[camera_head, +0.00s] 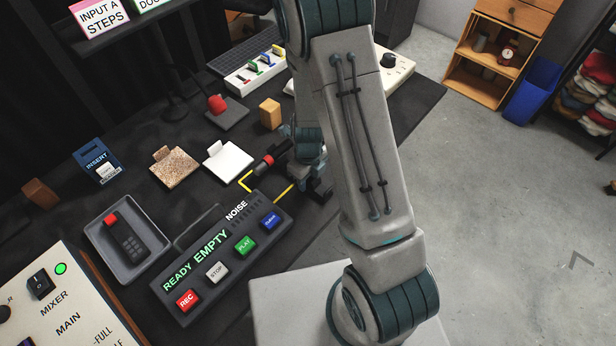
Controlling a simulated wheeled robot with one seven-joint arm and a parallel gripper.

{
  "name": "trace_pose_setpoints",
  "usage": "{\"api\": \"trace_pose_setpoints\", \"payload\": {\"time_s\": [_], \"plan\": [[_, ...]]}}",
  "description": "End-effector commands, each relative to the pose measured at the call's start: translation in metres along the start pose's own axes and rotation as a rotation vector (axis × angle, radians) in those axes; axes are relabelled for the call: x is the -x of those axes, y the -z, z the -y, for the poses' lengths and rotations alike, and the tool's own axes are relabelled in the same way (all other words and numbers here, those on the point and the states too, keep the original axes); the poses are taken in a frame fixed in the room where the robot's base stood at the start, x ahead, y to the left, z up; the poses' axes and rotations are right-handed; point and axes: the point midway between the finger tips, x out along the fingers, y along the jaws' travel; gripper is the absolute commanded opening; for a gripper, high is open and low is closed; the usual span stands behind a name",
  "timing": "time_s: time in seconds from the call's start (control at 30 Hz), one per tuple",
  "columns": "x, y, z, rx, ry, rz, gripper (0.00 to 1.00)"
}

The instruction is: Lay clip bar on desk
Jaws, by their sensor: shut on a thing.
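The clip bar (268,161) appears to be the short dark bar with a red band, left of my gripper (299,160). My gripper is low over the desk (212,141), near its right edge, and seems shut on the bar's right end. The grip itself is partly hidden by my arm and fingers. Yellow angled lines (245,182) show beside and below the bar. I cannot tell whether they are marks on the desk, or whether the bar touches the desk.
A recorder panel (212,288) with coloured buttons lies just below the bar. A white block (229,161), a cork-like block (173,168), a wooden block (270,113) and a red-topped stand (226,113) are nearby. A grey tray (103,235) holds a dark handset.

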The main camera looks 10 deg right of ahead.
Motion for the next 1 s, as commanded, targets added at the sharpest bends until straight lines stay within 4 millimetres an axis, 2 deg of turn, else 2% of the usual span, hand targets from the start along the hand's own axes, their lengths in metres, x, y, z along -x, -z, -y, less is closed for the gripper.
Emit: {"api": "trace_pose_setpoints", "payload": {"time_s": [0.03, 0.1, 0.37, 0.5, 0.67, 1.0], "plan": [[-0.001, 0.0, 0.0, 0.0, 0.0, 0.0, 0.44], [-0.001, 0.0, 0.0, 0.0, 0.0, 0.0, 0.58], [0.0, 0.0, 0.0, 0.0, 0.0, 0.0, 0.58], [0.007, 0.0, 0.0, 0.0, 0.001, 0.001, 0.58], [0.031, -0.001, 0.0, 0.002, 0.003, 0.004, 0.58], [0.097, -0.001, 0.0, 0.002, 0.002, 0.003, 0.58]]}}
